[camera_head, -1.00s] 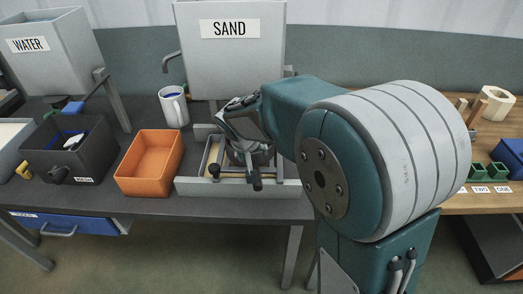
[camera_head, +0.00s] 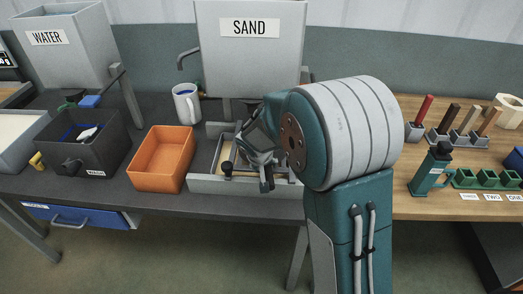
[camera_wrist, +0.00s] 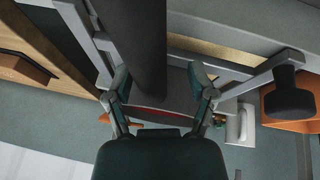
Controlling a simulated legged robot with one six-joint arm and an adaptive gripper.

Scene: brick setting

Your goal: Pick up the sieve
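A grey rectangular frame (camera_head: 213,184) with sand-coloured material inside stands below the SAND hopper. A dark knob (camera_head: 227,168) rises from its front left; it looks like part of the sieve, whose outline is largely hidden by my arm. My gripper (camera_head: 266,182) points down over the frame's right part. In the wrist view my gripper's two fingers (camera_wrist: 159,78) are spread apart. A thick dark cylinder (camera_wrist: 140,45), probably a handle, lies between them, with a gap beside the right finger. Grey bars lead to another dark knob (camera_wrist: 288,98) at the right.
The SAND hopper (camera_head: 250,60) stands close behind. An orange bin (camera_head: 160,160), a dark bin (camera_head: 85,145) and a white mug (camera_head: 186,103) are left. Right, a wooden table (camera_head: 440,208) holds coloured bars, a green tool (camera_head: 430,170) and green trays (camera_head: 485,180).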

